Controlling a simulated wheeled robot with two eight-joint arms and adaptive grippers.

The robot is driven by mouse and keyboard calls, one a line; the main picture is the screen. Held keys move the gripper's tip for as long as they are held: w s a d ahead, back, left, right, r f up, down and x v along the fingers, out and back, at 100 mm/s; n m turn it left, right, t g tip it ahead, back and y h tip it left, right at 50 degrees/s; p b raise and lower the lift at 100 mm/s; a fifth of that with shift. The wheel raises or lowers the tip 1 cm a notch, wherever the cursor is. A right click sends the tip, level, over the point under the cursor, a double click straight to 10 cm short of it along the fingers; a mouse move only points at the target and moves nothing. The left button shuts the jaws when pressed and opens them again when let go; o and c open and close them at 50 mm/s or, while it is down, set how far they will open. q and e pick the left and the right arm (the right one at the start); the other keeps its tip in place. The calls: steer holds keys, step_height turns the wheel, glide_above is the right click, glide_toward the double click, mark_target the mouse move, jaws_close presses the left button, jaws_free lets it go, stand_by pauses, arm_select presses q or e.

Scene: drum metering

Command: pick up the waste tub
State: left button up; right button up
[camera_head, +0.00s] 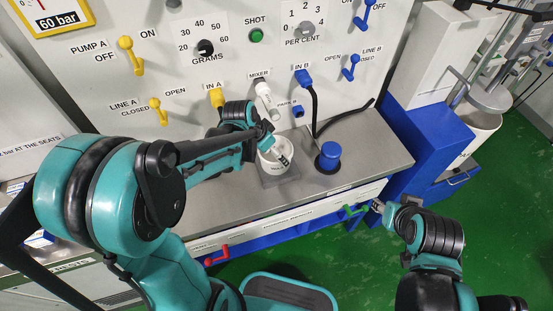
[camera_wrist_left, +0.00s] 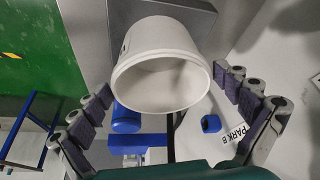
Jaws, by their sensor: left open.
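The waste tub (camera_head: 268,162) is a small white round tub standing on a grey plate on the steel counter, below the mixer spout. In the left wrist view the tub (camera_wrist_left: 165,70) shows its open mouth, which looks empty. My left gripper (camera_head: 277,147) is open over the tub and partly covers it in the head view. In the left wrist view its fingers stand apart on either side of the tub, with gaps visible. My right gripper (camera_head: 377,206) is low at the counter's front, close to a green handle (camera_head: 355,210); its jaws are too small to judge.
The white mixer spout (camera_head: 265,94) hangs just behind the tub. A red handle (camera_head: 215,256) sits on the counter front. The counter's right end (camera_head: 380,150) is clear.

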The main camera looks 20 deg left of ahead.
arm_select(q)
steer(key=b+x, duration=0.1)
steer(key=x, duration=0.2)
steer(key=shift+w+d+f, duration=0.1)
steer(key=shift+w+f, duration=0.1)
steer(key=shift+f, duration=0.05)
steer(key=shift+r, duration=0.1)
steer(key=shift+s, duration=0.1)
steer(key=c, duration=1.1)
steer(key=shift+r, duration=0.1)
